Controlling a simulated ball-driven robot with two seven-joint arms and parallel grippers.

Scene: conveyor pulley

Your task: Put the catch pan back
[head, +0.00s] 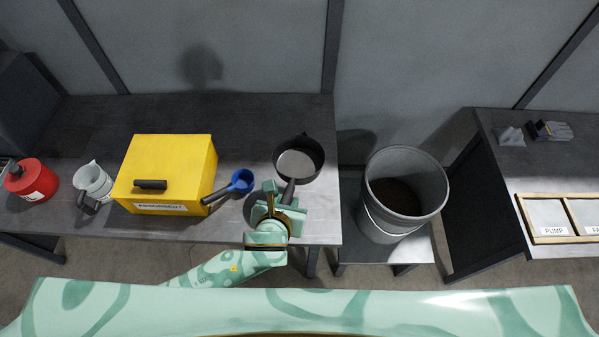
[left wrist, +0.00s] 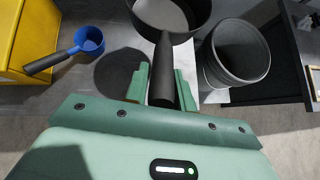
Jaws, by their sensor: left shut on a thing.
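The catch pan looks like a dark round pan (head: 297,162) with a light grey inside and a straight black handle. My left gripper (head: 283,199) is shut on that handle near the right end of the left table. The left wrist view shows the handle (left wrist: 163,70) between my two green fingers, with the pan bowl (left wrist: 192,28) beyond them. A round shadow on the tabletop, apart from the pan, suggests that it is held above the table. My right gripper is not in view.
Left table (head: 235,230) bears a blue scoop (head: 243,181), yellow box (head: 165,165), white jug (head: 94,178) and red can (head: 33,181). A grey bucket (head: 372,222) with dark contents stands on a lower stand to the right. Further right, a table holds a wooden-framed tray (head: 528,222) and gloves.

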